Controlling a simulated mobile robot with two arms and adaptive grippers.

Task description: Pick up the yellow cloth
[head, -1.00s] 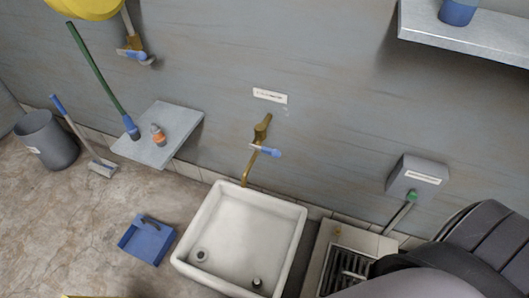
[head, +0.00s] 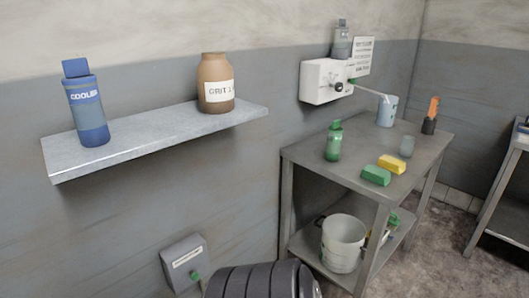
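A small yellow block-shaped thing (head: 392,163) lies on top of the grey metal table (head: 420,150), touching or close beside a green block (head: 376,176). It looks like a sponge, and I cannot tell whether it is cloth. Something green and yellow (head: 388,230), partly hidden, sits beside the white bucket (head: 343,243) on the table's lower shelf. I see no clear yellow cloth. Neither of my grippers is in view.
The table also bears a green bottle (head: 334,141), a blue-grey container (head: 387,110) and an orange-handled tool (head: 433,112). A wall shelf (head: 150,137) holds a blue bottle (head: 87,110) and a brown jar (head: 215,84). Another table (head: 505,180) stands right; floor shows between.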

